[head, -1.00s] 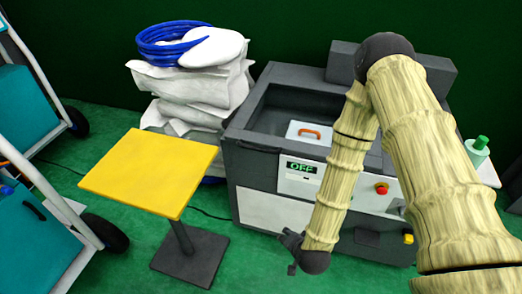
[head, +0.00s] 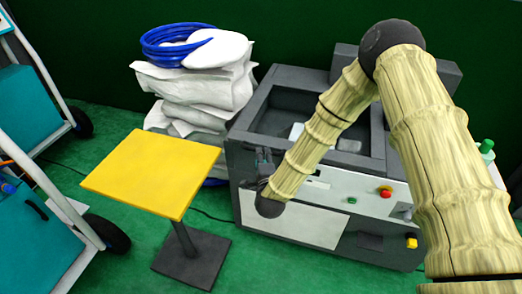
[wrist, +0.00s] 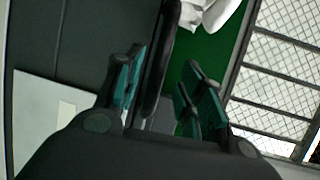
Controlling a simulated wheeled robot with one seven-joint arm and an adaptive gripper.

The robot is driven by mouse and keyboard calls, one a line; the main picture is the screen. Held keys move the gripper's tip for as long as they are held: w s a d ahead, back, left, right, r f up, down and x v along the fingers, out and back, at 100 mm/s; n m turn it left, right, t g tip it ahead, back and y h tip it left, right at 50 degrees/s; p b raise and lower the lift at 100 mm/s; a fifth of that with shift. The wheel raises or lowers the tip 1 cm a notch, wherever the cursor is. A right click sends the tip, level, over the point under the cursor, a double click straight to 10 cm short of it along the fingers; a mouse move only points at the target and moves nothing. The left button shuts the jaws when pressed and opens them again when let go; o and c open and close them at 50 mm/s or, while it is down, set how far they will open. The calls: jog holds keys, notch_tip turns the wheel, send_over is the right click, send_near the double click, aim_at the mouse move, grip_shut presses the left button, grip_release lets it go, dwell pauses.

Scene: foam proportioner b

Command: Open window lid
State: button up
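My gripper (head: 264,162) is at the machine's front left upper edge, left of and below the lid, and looks small and dark there. In the wrist view my gripper (wrist: 164,62) has its teal-padded fingers spread apart. A dark bar-like edge runs between them; I cannot tell whether they touch it. I cannot identify the lid in the wrist view.
A yellow-topped stand (head: 150,172) is left of the machine. White sacks (head: 190,95) with a blue hose (head: 165,45) are stacked behind it. Red and green buttons are on the machine front.

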jog(key=shift+x, duration=2.6)
grip_shut()
